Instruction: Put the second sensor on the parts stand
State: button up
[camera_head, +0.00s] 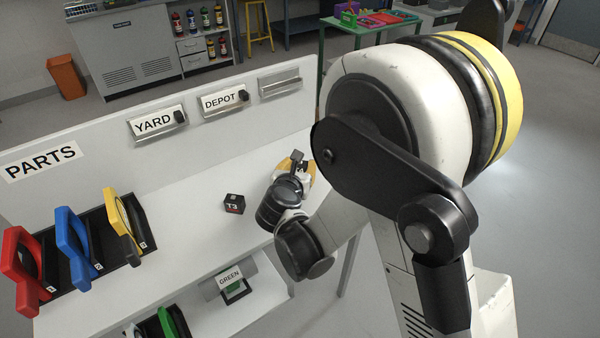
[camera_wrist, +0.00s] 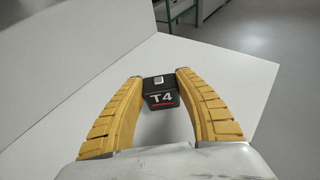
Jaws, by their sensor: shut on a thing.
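A black cube marked T4 (camera_wrist: 161,94) is between the yellow fingertips of my gripper (camera_wrist: 161,78) in the wrist view. The fingers are shut on it. I cannot tell if it touches the table. A second black cube, marked T3 (camera_head: 234,204), sits on the table left of my gripper. A black stand (camera_head: 98,250) with numbered places, near the PARTS sign (camera_head: 41,160), holds red, blue and yellow parts at the left.
A white back panel carries metal holders labelled YARD (camera_head: 153,124) and DEPOT (camera_head: 219,101), each with a small black piece, and an unlabelled holder (camera_head: 280,80). A lower shelf has a GREEN sign (camera_head: 229,278) and a green part (camera_head: 172,322). The table between stand and T3 is clear.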

jog(key=shift+f, duration=0.7)
jog(key=shift+r, duration=0.15)
jog(key=o, duration=1.1)
